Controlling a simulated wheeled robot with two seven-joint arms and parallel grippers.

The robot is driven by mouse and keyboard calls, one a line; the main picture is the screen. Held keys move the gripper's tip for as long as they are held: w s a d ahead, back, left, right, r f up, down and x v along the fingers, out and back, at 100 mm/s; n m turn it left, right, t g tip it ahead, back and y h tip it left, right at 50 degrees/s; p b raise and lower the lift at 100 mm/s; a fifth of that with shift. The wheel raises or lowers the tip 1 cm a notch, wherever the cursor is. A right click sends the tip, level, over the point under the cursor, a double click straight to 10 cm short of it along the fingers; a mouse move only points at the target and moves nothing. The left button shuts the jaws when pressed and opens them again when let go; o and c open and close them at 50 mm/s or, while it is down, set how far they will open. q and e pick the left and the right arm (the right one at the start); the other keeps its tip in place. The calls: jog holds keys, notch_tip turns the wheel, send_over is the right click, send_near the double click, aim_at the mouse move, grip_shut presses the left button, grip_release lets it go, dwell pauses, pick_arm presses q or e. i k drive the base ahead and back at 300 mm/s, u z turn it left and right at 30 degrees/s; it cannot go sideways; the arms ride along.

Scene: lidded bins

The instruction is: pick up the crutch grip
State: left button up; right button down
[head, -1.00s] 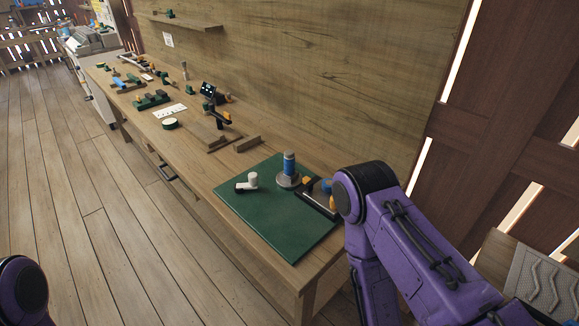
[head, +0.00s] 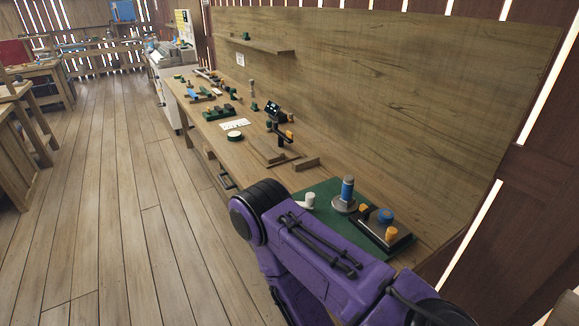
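A small white piece (head: 310,200) stands on the green mat (head: 322,188) at the near end of the bench. It may be the crutch grip, but I cannot be sure. My purple right arm crosses in front of the mat and hides its near part and some of the white piece. Neither of my grippers shows in the head view, so I cannot tell whether they are open or shut.
A blue-topped post on a round grey base (head: 344,204) and a dark tray with orange and blue parts (head: 386,232) stand right of the white piece. Wooden blocks and small tools line the bench (head: 236,150) farther back. The floor (head: 120,200) left is clear.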

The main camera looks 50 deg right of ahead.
aim_at(349, 185)
jog(key=u, duration=0.1)
jog(key=i, duration=2.3)
jog(key=z, duration=2.75)
